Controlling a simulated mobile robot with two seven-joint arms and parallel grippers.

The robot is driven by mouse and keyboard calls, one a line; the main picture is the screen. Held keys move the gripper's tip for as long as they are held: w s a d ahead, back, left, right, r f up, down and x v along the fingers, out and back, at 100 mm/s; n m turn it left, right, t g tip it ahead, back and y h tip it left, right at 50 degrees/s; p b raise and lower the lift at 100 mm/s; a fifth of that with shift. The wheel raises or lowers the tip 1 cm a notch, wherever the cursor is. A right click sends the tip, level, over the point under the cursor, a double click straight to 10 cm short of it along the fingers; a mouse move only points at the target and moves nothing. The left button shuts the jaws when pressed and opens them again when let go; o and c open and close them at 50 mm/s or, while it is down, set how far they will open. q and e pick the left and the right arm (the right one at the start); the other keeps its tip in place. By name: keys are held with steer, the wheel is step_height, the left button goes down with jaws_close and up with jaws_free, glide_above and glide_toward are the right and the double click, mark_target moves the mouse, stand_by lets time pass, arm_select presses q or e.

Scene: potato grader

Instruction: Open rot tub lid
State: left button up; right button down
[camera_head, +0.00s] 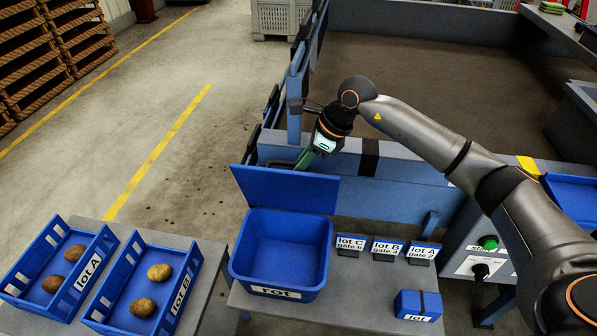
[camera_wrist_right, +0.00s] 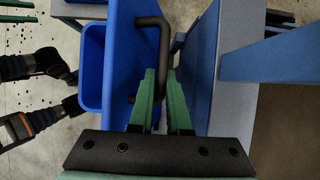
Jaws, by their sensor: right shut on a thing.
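The blue rot tub (camera_head: 281,250) stands on the grey table with its top open and looks empty inside. Its blue lid (camera_head: 285,187) is raised at the tub's back edge, standing up steeply. My right gripper (camera_head: 305,158) is behind the lid's upper edge. In the right wrist view its green fingers (camera_wrist_right: 163,90) are shut on the black bar handle (camera_wrist_right: 162,45) on the lid's outer face (camera_wrist_right: 124,50). The fingertips are partly hidden in the head view. My left gripper is not in view.
Blue crates lot A (camera_head: 61,267) and lot B (camera_head: 146,284) hold potatoes at the left. Label stands (camera_head: 387,250) and a small blue lot box (camera_head: 418,305) are right of the tub. A blue wall (camera_head: 400,195) runs close behind the lid.

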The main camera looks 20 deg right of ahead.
steer(key=shift+w+d+b, duration=0.35)
steer(key=shift+w+d, duration=0.2)
steer(key=shift+w, duration=0.25)
steer(key=shift+w+d+b, duration=0.35)
steer(key=shift+w+d, duration=0.15)
steer(key=shift+w, duration=0.3)
steer(key=c, duration=1)
jaws_free()
steer(key=shift+c, duration=0.2)
step_height(320, 180, up, 8)
steer(key=p, duration=0.5)
